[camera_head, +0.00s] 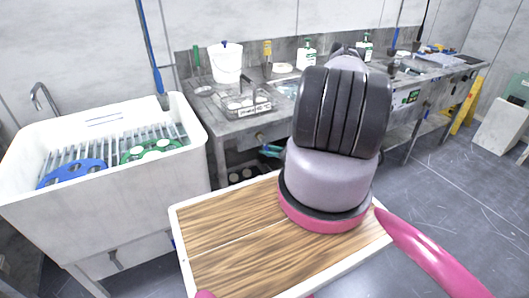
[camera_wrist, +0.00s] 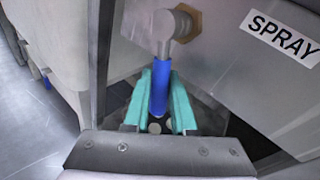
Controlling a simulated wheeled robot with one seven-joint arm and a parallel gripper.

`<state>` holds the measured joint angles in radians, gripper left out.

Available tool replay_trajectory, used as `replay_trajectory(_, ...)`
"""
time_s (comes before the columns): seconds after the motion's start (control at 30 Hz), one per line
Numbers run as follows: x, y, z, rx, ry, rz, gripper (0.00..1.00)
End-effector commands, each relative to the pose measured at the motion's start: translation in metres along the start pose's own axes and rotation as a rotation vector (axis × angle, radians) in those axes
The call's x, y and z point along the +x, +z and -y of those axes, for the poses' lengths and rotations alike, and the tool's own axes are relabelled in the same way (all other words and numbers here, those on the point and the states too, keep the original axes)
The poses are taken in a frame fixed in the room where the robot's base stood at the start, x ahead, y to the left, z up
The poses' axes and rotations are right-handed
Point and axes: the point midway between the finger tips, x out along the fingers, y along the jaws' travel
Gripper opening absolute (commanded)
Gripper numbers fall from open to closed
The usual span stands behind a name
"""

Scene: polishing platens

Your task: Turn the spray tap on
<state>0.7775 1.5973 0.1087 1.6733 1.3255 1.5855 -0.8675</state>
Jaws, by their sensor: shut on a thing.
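The spray tap (camera_wrist: 166,28) is a grey metal valve with a brass nut on the bench's front panel, beside a white SPRAY label (camera_wrist: 282,38). Its blue lever (camera_wrist: 158,95) points down in the wrist view, toward my gripper. My gripper (camera_wrist: 162,76) has teal fingers on both sides of the blue lever and is shut on it. In the head view the tap (camera_head: 260,137) is small at the bench's front edge, with my gripper (camera_head: 270,151) just below it. My arm hides part of the bench there.
A white sink (camera_head: 105,215) with a rack and blue and green parts stands at the left. The metal bench (camera_head: 232,127) carries a white bucket (camera_head: 226,62), a wire basket (camera_head: 245,102) and bottles. Open floor lies at the right.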

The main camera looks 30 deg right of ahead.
Motion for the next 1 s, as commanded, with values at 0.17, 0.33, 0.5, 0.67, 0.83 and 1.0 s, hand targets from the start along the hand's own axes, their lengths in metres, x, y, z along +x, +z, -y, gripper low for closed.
replay_trajectory(0.17, -0.006, 0.002, 0.009, -0.139, 0.001, -0.095, 0.0)
replay_trajectory(0.33, -0.012, 0.004, 0.017, -0.274, 0.002, -0.185, 0.0)
replay_trajectory(0.5, -0.016, 0.008, 0.024, -0.408, 0.002, -0.274, 0.0)
replay_trajectory(0.67, -0.02, 0.013, 0.03, -0.535, 0.004, -0.358, 0.0)
replay_trajectory(0.83, -0.024, 0.019, 0.035, -0.665, 0.005, -0.444, 0.0)
replay_trajectory(1.0, -0.027, 0.025, 0.039, -0.776, 0.005, -0.519, 0.0)
